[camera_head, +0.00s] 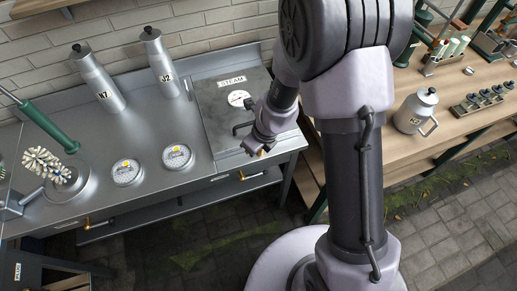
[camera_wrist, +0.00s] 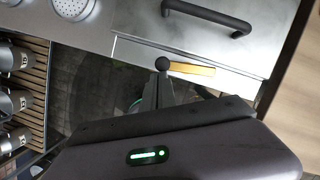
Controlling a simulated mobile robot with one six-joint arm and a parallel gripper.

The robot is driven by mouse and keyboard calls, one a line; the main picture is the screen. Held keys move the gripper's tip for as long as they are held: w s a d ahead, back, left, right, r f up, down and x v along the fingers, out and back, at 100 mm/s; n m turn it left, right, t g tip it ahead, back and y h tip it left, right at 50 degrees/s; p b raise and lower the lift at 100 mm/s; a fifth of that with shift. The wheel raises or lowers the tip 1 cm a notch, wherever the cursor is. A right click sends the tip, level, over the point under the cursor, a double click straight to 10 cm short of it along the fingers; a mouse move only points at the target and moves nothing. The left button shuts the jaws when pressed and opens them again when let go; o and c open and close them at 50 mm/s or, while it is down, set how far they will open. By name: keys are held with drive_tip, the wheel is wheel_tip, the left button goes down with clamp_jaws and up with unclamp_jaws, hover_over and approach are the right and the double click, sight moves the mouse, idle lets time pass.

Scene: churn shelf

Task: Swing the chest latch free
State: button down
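The steam chest (camera_head: 218,118) is a grey metal box with a STEAM label, a round gauge and a dark lid handle, set at the right end of the metal counter. Its lid handle (camera_wrist: 222,20) also shows in the wrist view. On the chest's front is a brass-yellow latch bar (camera_wrist: 195,69) with a dark ball knob (camera_wrist: 163,64) at its left end. My gripper (camera_head: 262,149) is at the chest's front edge, close to the latch. In the wrist view its narrow grey fingers (camera_wrist: 156,90) lie just below the knob; contact and finger gap are unclear.
A lower rail with brass-ended handles (camera_head: 258,177) runs beneath. A wooden bench (camera_head: 400,85) with a jug (camera_head: 415,110) is at right.

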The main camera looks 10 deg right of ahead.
drive_tip(key=shift+w+a, duration=0.2)
idle(0.7)
